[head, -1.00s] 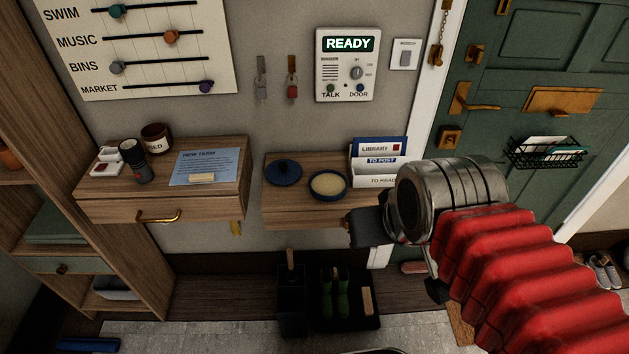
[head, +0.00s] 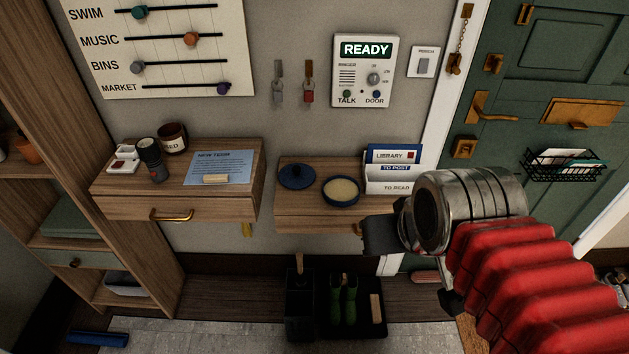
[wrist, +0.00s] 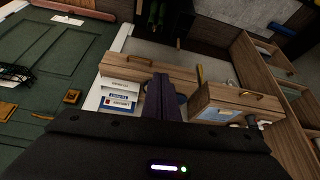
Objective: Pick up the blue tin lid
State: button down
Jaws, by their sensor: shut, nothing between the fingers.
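The blue tin lid (head: 297,176) lies on the left part of the small wooden wall shelf (head: 290,214). To its right stands the open blue tin (head: 341,190) with pale contents. My gripper (head: 378,236) is at the shelf's front right, to the right of the lid and apart from it. In the wrist view my fingers (wrist: 163,98) are closed together with nothing between them. They hide part of the shelf there. A bit of dark blue shows just right of the fingers; I cannot tell whether it is lid or tin.
A letter rack (head: 391,172) stands at the shelf's right end, close to my gripper. To the left is a drawer unit (head: 178,206) with a blue note, a torch and a jar. Keys (head: 308,85) hang above the shelf. Boots (head: 343,299) stand on the floor below.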

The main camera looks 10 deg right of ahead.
aim_at(294, 176)
jog(key=k, duration=1.3)
jog(key=u, duration=0.4)
jog(key=i, duration=0.5)
jog(key=u, duration=0.4)
jog(key=i, duration=1.4)
jog(key=z, duration=0.6)
